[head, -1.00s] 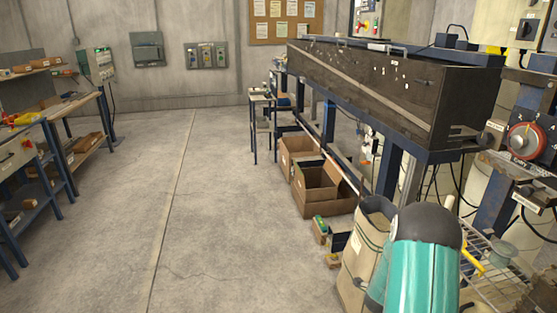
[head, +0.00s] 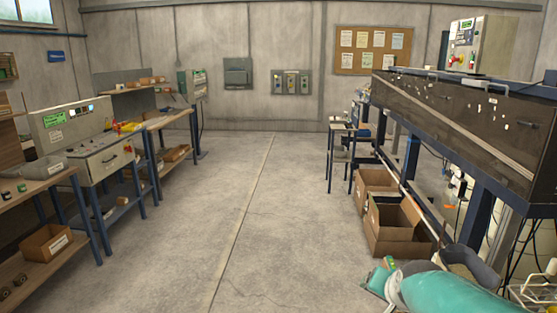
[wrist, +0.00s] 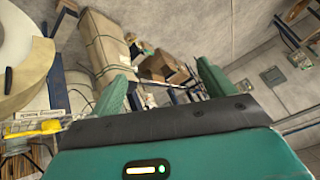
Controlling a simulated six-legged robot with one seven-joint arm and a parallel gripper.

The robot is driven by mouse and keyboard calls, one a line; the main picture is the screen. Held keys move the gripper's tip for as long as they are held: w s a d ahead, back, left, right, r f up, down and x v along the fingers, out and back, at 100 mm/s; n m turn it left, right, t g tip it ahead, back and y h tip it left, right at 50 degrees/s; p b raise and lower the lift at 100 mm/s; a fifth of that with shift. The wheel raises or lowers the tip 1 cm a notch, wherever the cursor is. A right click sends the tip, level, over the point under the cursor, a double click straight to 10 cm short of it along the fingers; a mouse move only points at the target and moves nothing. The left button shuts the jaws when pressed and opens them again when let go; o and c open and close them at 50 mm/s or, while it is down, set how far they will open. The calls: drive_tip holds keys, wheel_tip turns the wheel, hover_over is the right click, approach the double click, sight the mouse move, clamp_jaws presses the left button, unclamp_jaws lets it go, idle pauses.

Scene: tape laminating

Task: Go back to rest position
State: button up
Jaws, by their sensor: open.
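My gripper (wrist: 160,72) shows in the wrist view with its two green fingers spread wide apart. Nothing is held between them. My teal arm lies low in the bottom right corner of the head view, beside the long dark machine (head: 455,115); I cannot make out the fingers there. In the wrist view the room looks tilted, with a wrapped brown carton (wrist: 103,45) and smaller boxes beyond the fingers. A large pale roll (wrist: 22,75) is close at the left edge, apart from the fingers.
Open cardboard boxes (head: 393,240) stand on the floor along the machine. A small side table (head: 341,131) is behind them. Workbenches, including one with a control panel (head: 72,122), line the left side. The concrete floor (head: 230,215) between is clear.

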drive_tip(key=s+a+r+n+g, duration=0.1)
drive_tip(key=s+a+r+n, duration=0.1)
drive_tip(key=s, duration=0.6)
drive_tip(key=s+a+r+n+g+y, duration=0.1)
drive_tip(key=s+a+n, duration=0.4)
drive_tip(key=s, duration=0.4)
drive_tip(key=shift+a+r, duration=0.3)
drive_tip(key=shift+r, duration=0.05)
